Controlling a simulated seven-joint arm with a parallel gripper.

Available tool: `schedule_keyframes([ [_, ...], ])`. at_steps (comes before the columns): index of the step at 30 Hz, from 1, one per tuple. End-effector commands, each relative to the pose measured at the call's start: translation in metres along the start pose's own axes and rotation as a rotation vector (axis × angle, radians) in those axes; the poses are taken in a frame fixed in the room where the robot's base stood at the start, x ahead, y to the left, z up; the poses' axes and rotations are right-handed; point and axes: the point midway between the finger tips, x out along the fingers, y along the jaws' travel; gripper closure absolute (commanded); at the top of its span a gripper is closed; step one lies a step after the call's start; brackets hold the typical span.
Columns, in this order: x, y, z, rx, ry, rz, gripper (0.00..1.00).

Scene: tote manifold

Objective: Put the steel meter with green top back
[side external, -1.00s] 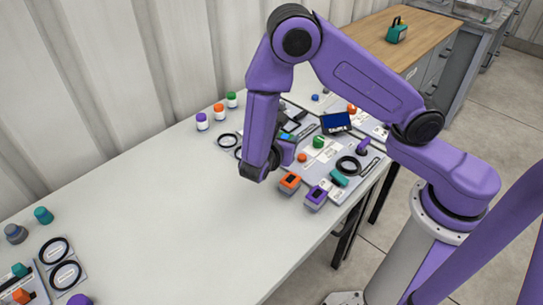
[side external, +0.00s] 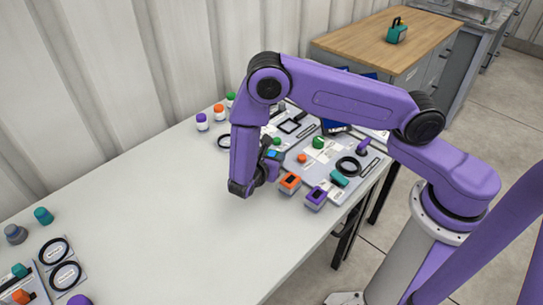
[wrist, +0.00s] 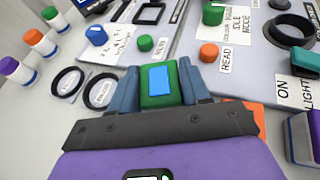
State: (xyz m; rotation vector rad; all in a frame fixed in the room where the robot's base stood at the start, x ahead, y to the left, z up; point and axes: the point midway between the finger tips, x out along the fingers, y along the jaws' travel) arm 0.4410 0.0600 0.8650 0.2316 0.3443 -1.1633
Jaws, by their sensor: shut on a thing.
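My gripper (wrist: 162,82) is shut on a meter with a green top (wrist: 160,98) and a blue screen, one blue-grey finger on each side. The meter's body below the top is hidden. In the side external view my gripper (side external: 264,164) holds the meter (side external: 272,154) by the left edge of the grey panel (side external: 331,188). An orange-topped meter (side external: 290,181) and a purple-topped meter (side external: 316,197) stand at the panel's front edge, right of my gripper. I cannot tell the held meter's height above the table.
Bottles with purple (side external: 202,122), orange (side external: 219,109) and green caps stand by the wall. Black rings (wrist: 67,80) lie left of my gripper. The panel bears a green knob (side external: 318,142), an orange button (wrist: 209,52) and a black ring (side external: 348,165). The table's middle (side external: 180,205) is clear.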

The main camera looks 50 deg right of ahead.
Motion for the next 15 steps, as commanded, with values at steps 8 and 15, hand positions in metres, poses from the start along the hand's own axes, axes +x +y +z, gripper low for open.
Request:
schedule_keyframes([
  [8, 0.001, 0.0, -0.004, 0.0, 0.0, 0.0, 0.92],
  [15, 0.004, 0.0, -0.01, -0.001, 0.0, 0.0, 0.92],
])
